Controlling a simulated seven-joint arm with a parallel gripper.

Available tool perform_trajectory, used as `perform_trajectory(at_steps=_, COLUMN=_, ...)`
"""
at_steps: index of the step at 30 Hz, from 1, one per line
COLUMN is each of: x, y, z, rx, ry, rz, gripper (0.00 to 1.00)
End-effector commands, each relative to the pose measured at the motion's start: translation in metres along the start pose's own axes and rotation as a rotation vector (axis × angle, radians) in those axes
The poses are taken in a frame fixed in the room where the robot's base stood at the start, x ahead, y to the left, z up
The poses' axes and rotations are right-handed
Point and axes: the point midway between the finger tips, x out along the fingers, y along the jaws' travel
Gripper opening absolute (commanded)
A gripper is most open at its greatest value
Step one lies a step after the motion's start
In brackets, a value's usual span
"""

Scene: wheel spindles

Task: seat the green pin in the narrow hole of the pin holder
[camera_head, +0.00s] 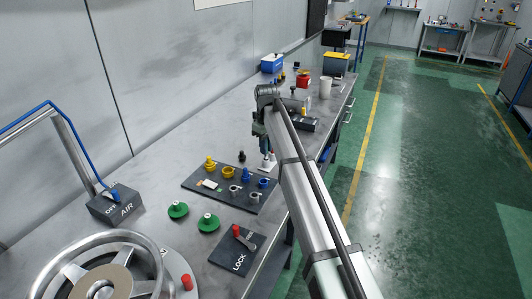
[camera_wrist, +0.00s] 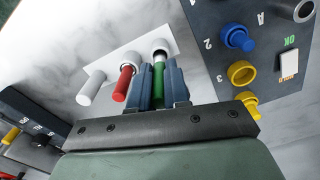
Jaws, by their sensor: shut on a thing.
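My gripper (camera_wrist: 160,78) is shut on the green pin (camera_wrist: 158,85), which stands between its two blue-grey fingers. The pin holder (camera_wrist: 122,54) is a white plate in the wrist view. The green pin's pale end meets a dark-rimmed round opening (camera_wrist: 160,44) at the holder's right. I cannot tell how deep it sits. In the head view my gripper (camera_head: 263,147) points down over the white holder (camera_head: 266,166); the green pin is hidden there.
A dark board (camera_head: 228,199) with yellow, blue and grey fittings lies close beside the holder. Green knobs (camera_head: 208,223), a LOCK plate (camera_head: 228,256) and a handwheel (camera_head: 90,245) are nearer. A dark block (camera_head: 302,123) stands behind.

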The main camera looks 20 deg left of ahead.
Motion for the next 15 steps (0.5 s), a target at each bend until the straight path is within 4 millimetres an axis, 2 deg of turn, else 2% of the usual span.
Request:
perform_trajectory(at_steps=6, x=0.026, y=0.000, z=0.001, rx=0.000, ry=-0.001, rz=-0.001, gripper=0.00)
perform_trajectory(at_steps=15, x=0.027, y=0.000, z=0.000, rx=0.000, ry=0.000, rz=0.000, gripper=0.00)
